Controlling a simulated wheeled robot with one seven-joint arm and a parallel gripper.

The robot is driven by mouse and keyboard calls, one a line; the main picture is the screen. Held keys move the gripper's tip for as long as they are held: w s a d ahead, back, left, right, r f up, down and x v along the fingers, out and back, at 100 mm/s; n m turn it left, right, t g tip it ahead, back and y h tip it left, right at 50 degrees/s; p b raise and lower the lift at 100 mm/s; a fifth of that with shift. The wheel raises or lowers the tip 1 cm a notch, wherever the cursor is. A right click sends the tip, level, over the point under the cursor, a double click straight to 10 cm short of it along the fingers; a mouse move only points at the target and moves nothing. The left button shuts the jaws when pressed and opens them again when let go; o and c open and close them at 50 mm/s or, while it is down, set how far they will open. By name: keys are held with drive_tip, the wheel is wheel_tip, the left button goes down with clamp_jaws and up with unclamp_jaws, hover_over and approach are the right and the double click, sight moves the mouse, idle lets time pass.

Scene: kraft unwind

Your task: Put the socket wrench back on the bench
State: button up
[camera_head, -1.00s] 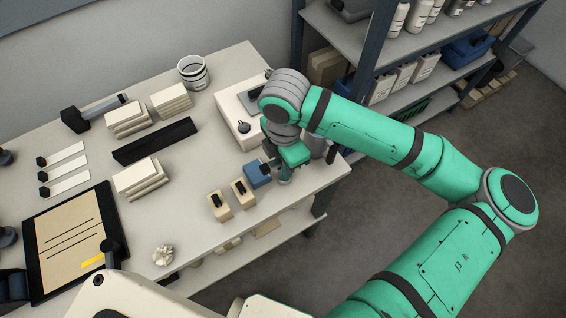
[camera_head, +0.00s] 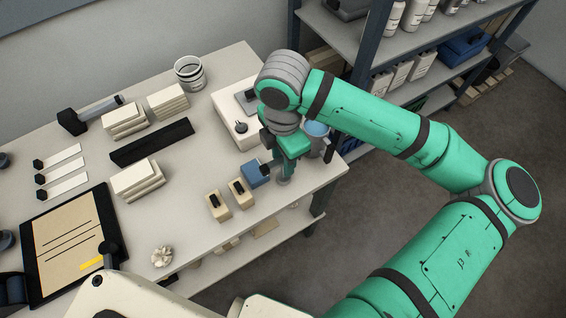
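My gripper (camera_head: 285,172) is at the right end of the bench (camera_head: 215,165), pointing down near the front edge. My green wrist covers most of it, so I cannot tell whether its fingers are open or shut. A small grey part shows below the wrist; I cannot tell whether it is a finger or a held tool. No socket wrench can be made out for certain. A blue block (camera_head: 256,173) stands just left of my gripper. A dark tool with a grey handle (camera_head: 90,115) lies at the back left of the bench.
Two tan blocks (camera_head: 228,198), paper stacks (camera_head: 137,178) and a black bar (camera_head: 152,141) occupy the middle. Shelving (camera_head: 345,30) rises behind my arm.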

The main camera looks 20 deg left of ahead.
wheel_tip(320, 180, up, 8)
drive_tip(key=shift+r, duration=0.25)
idle(0.6)
